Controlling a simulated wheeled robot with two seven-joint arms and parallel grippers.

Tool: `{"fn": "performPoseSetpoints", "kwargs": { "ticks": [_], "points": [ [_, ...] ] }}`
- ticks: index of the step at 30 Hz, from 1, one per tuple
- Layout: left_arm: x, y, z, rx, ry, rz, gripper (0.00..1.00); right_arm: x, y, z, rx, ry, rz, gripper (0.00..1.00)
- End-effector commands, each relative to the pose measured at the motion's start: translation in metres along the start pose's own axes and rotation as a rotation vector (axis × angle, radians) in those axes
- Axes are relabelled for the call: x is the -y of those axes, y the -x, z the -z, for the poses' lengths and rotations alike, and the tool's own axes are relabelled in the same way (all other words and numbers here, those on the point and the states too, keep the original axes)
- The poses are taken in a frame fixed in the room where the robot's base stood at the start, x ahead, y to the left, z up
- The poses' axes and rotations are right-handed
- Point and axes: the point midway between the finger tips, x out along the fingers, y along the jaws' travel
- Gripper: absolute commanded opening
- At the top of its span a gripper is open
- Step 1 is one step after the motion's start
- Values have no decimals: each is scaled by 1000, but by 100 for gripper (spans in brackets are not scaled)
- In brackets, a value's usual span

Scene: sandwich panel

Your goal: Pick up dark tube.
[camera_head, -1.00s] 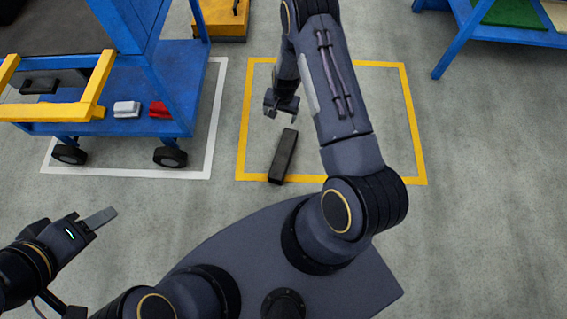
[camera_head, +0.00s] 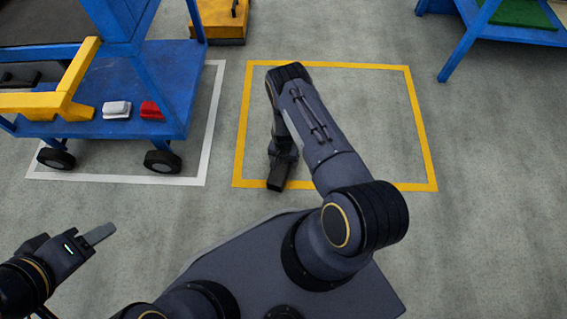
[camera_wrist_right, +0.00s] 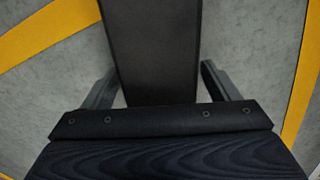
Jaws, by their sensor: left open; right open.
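The dark tube (camera_head: 277,184) is a black, long box-like piece on the floor inside the yellow outlined square. In the head view only its near end shows; my right gripper and wrist hide the rest. In the right wrist view the tube (camera_wrist_right: 152,50) runs between the two fingers of my right gripper (camera_wrist_right: 155,85). These fingers are open, with a gap on each side of the tube. My left gripper (camera_head: 98,234) is at the lower left, away from the tube. It is open and appears empty, though its fingers overlap in this view.
A blue cart (camera_head: 150,80) with a yellow handle stands at the left, holding a white item (camera_head: 116,109) and a red item (camera_head: 151,110) on its lower shelf. A yellow box (camera_head: 221,25) is at the back. A blue table (camera_head: 463,40) stands at upper right. The floor on the right is clear.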

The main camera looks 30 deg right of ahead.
Motion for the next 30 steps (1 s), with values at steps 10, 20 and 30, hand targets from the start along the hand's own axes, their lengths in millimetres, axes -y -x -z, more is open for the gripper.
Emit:
{"fn": "performPoseSetpoints", "kwargs": {
  "ticks": [10,20,30],
  "points": [
    [1,-1,0,0,0,0,49,0,-3,0,0,0,0,69],
    [1,-1,-1,0,0,0,49,0,-3,0,0,1,0,26],
    [0,-1,0,0,0,0,49,1,-2,1,-2,1,2,0]
  ]
}}
